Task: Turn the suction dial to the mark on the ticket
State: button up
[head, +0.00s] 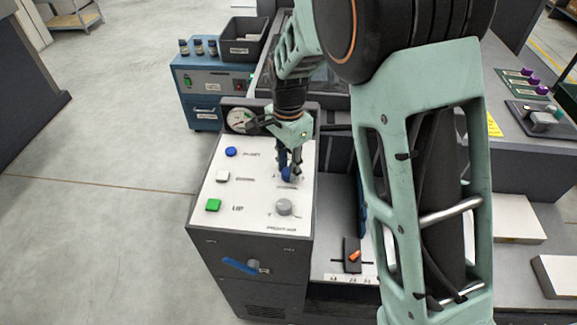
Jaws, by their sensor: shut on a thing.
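My gripper (288,173) points down over the white top panel (245,195) of a dark grey cabinet. Its fingers are shut on a blue dial (286,174) at the right side of the panel. The fingers partly cover this dial, and its pointer and scale cannot be made out. A grey dial (284,207) sits just in front of it on the same panel, apart from the fingers. The lettering by both dials is too small to read. I cannot make out a ticket or its mark for certain.
The panel also has a blue button (231,151), a white button (222,176) and a green button (213,205). A round gauge (240,120) stands at its back edge. A blue lever (240,266) is on the cabinet's front. A blue unit (205,85) stands behind. The left floor is clear.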

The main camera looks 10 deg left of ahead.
aim_at(288, 171)
jog(key=o, duration=1.2)
jog(key=shift+c, duration=0.2)
jog(key=shift+r, duration=0.1)
notch_tip(288, 171, up, 12)
